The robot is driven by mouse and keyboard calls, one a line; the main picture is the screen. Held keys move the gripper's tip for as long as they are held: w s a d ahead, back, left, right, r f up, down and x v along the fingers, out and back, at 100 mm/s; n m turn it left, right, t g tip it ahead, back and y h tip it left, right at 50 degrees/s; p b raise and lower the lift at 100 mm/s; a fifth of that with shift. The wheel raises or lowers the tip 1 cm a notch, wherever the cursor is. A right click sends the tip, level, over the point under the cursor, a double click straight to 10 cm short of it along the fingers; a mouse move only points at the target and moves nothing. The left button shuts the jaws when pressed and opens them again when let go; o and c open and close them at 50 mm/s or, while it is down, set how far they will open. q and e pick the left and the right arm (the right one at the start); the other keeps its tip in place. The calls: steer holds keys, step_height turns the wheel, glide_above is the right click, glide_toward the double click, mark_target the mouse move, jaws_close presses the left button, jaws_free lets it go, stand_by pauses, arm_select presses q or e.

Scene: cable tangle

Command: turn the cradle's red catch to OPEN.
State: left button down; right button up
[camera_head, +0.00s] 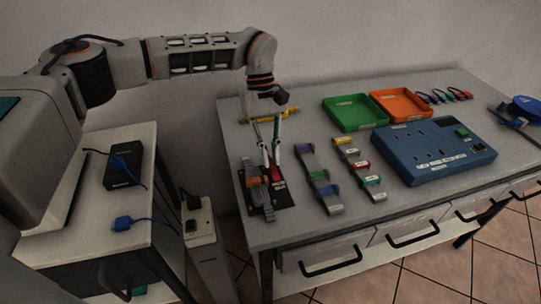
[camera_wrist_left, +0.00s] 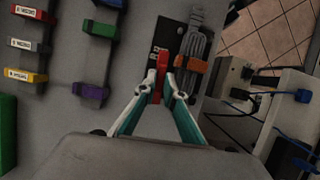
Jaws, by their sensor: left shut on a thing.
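The red catch (camera_wrist_left: 162,62) is a narrow upright lever on a black labelled plate (camera_head: 285,195) on the bench. My left gripper (camera_head: 271,160) reaches down over it from above. In the left wrist view the fingertips (camera_wrist_left: 161,90) sit on either side of the catch and are shut on it. The cradle beside the catch holds a bundled grey cable (camera_head: 262,196) under an orange strap (camera_wrist_left: 190,64). The label's wording is too small and partly covered to read, so I cannot tell the catch's position by it. My right gripper is not in view.
Strapped cable bundles (camera_head: 318,178) lie right of the plate. Behind them are a green tray (camera_head: 352,126) and an orange tray (camera_head: 425,106). A blue socket box (camera_head: 432,172) stands further right. A side table (camera_head: 150,215) with a black box is at left.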

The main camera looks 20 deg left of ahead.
arm_select(q)
steer(key=shift+m, duration=0.4)
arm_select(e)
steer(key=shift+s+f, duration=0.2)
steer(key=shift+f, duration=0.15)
arm_select(q)
steer(key=c, duration=2.1)
jaws_free()
steer(key=shift+c, duration=0.2)
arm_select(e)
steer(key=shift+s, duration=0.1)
arm_select(q)
steer(key=v, duration=1.2)
steer(key=shift+d, duration=0.2)
